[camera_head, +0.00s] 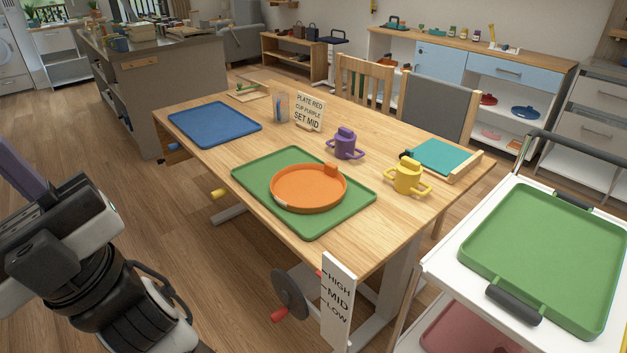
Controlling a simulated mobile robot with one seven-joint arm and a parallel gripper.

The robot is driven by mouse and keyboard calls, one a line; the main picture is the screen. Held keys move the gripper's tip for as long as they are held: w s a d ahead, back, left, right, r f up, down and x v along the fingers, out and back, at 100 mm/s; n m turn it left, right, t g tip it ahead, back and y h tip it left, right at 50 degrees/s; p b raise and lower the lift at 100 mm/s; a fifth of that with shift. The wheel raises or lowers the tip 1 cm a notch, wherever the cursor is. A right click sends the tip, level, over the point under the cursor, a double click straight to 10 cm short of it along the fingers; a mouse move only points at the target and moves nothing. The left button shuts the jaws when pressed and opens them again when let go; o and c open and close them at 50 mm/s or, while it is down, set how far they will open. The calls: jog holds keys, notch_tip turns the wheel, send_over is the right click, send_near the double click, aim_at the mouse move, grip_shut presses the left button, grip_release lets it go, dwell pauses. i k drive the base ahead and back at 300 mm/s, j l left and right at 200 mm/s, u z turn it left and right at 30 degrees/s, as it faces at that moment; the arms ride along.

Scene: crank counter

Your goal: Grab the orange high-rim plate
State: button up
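The orange high-rim plate (308,188) lies flat on a green mat (262,172) near the front edge of the wooden table. It has a raised round rim and a small orange block-like tab at its back right. It looks empty. Parts of my arm fill the lower left of the view, well apart from the plate. I see no gripper fingertips there, so the gripper's opening does not show. Nothing of mine touches the plate.
A purple two-handled cup (345,144) and a yellow one (408,178) stand behind and right of the plate. A sign (309,112) stands farther back. A blue mat (215,124) lies bare. A height-marked board (338,303) and crank (290,293) sit at the table front. A cart with a green tray (545,250) stands right.

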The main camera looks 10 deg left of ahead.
aim_at(304, 187)
jog(key=i+j+z, duration=0.15)
jog(key=j, duration=0.35)
jog(key=j+z, duration=0.2)
jog(key=j, duration=0.3)
jog(key=i+j, duration=0.8)
jog(key=j, duration=0.2)
jog(key=l+z, duration=0.05)
